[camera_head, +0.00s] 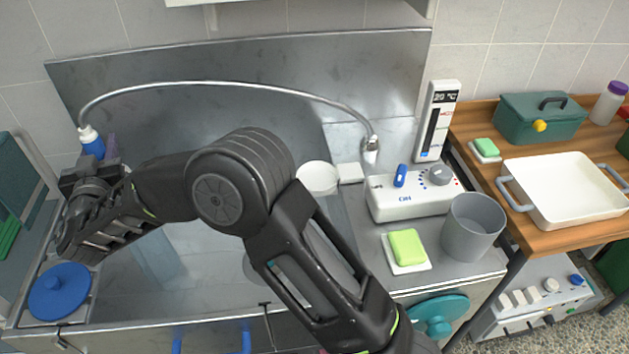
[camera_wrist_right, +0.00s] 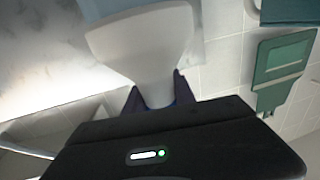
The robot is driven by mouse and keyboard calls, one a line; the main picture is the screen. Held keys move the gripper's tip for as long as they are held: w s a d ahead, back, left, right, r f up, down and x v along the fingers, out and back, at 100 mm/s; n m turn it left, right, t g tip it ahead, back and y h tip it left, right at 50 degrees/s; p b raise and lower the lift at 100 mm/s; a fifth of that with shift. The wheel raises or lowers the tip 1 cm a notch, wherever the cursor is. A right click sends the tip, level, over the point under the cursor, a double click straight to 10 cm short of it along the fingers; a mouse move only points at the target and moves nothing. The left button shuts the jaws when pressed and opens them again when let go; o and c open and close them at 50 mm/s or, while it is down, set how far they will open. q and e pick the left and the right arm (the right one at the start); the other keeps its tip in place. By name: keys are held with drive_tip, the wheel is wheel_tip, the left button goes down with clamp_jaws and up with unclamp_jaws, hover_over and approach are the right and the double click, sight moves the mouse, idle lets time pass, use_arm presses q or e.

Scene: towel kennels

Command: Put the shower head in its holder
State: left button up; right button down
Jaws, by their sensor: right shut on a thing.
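The shower head (camera_head: 92,148) is at the far left of the head view, over the sink's left side. Its blue part and white collar show, joined to the pale hose (camera_head: 225,85). My right gripper (camera_head: 97,160) is shut on it; its arm reaches across the sink from the lower right. In the right wrist view a pale, flared part (camera_wrist_right: 145,45) sits between the dark fingertips (camera_wrist_right: 158,95). The hose arches back to a metal fitting (camera_head: 371,145) at the sink's rear right. I cannot make out the holder; my arm hides part of the sink. My left gripper is not in view.
A white control box (camera_head: 412,202), grey cup (camera_head: 473,227) and green soap (camera_head: 407,247) stand right of the sink. A blue round lid (camera_head: 60,291) is at the front left. A wooden table (camera_head: 480,127) bears a green box (camera_head: 540,120) and white tray (camera_head: 565,187).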

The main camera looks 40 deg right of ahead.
wheel_tip(320, 180, up, 8)
drive_tip(key=p, duration=0.5)
drive_tip(key=shift+f+p, duration=0.15)
drive_tip(key=shift+p, duration=0.15)
drive_tip(key=shift+d, duration=0.1)
drive_tip(key=s+d+b, duration=0.1)
drive_tip(key=s+d, duration=0.1)
drive_tip(key=d, duration=0.5)
drive_tip(key=s+d+b, duration=0.1)
drive_tip(key=s+d, duration=0.2)
drive_tip(key=d, duration=0.3)
drive_tip(key=shift+s+d+b, duration=0.3)
drive_tip(key=shift+d, duration=0.1)
drive_tip(key=s+d+b, duration=0.1)
drive_tip(key=s+d, duration=0.1)
drive_tip(key=d, duration=0.5)
drive_tip(key=s+d+b, duration=0.1)
drive_tip(key=s+d, duration=0.2)
drive_tip(key=d, duration=0.4)
drive_tip(key=shift+s+b, duration=0.25)
drive_tip(key=shift+b, duration=0.15)
